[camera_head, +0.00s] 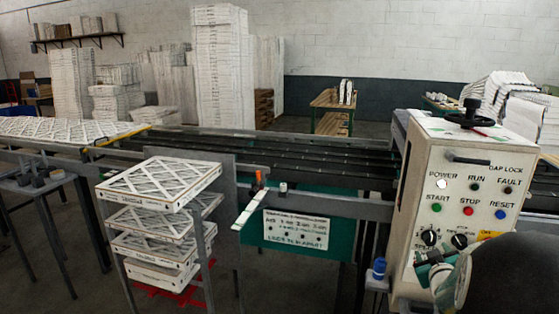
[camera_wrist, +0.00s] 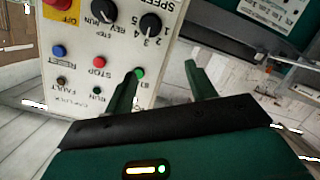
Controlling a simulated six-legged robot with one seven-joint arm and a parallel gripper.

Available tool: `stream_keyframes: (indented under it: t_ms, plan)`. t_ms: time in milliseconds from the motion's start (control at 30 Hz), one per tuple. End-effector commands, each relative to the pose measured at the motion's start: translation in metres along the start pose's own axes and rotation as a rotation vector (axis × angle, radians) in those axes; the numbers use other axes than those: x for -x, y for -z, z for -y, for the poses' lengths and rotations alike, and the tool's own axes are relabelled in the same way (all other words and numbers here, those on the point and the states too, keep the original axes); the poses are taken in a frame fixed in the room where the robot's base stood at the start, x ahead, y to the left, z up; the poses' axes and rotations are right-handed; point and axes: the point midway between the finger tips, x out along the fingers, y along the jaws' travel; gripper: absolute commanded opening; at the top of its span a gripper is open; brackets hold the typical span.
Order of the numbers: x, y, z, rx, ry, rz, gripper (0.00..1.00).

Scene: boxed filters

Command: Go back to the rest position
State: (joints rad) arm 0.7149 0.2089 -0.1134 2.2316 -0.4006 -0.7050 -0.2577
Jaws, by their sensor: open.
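My gripper (camera_wrist: 162,72) is open, with its two green fingers apart and nothing between them. In the wrist view the left finger overlaps the control panel (camera_wrist: 110,50) near its green button, and the right finger is over the background beyond the panel's edge. In the head view my gripper (camera_head: 425,264) is at the lower right, in front of the bottom of the cream control box (camera_head: 408,180), just below its knobs. I cannot tell whether it touches the box. My dark arm covers the box's lower right corner.
A rack of boxed filters (camera_head: 160,190) stands at the left front. A conveyor (camera_head: 300,160) runs behind it. A blue-capped bottle (camera_head: 379,268) stands left of my gripper. A green sign panel (camera_head: 300,230) hangs below the conveyor rail. Grey floor shows between the rack and the sign.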

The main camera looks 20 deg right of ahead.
Motion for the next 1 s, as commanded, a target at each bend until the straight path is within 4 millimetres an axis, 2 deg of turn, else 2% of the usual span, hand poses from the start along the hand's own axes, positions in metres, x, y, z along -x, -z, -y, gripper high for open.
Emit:
stream_keyframes:
  t_ms: [33, 200, 267, 433, 567, 600, 700, 800, 900, 1000]
  plan:
    - [0.010, 0.024, 0.016, -0.018, 0.029, 0.021, 0.56]
    - [0.054, 0.072, 0.069, -0.085, 0.137, 0.143, 0.56]
    - [0.075, 0.086, 0.088, -0.107, 0.179, 0.187, 0.56]
    - [0.145, 0.113, 0.139, -0.157, 0.310, 0.316, 0.56]
    - [0.209, 0.122, 0.174, -0.178, 0.421, 0.423, 0.56]
    - [0.231, 0.123, 0.183, -0.180, 0.456, 0.455, 0.56]
    - [0.284, 0.121, 0.203, -0.178, 0.543, 0.539, 0.56]
    - [0.329, 0.115, 0.216, -0.167, 0.614, 0.612, 0.56]
    - [0.358, 0.108, 0.222, -0.153, 0.660, 0.661, 0.56]
    - [0.370, 0.104, 0.224, -0.146, 0.678, 0.688, 0.56]
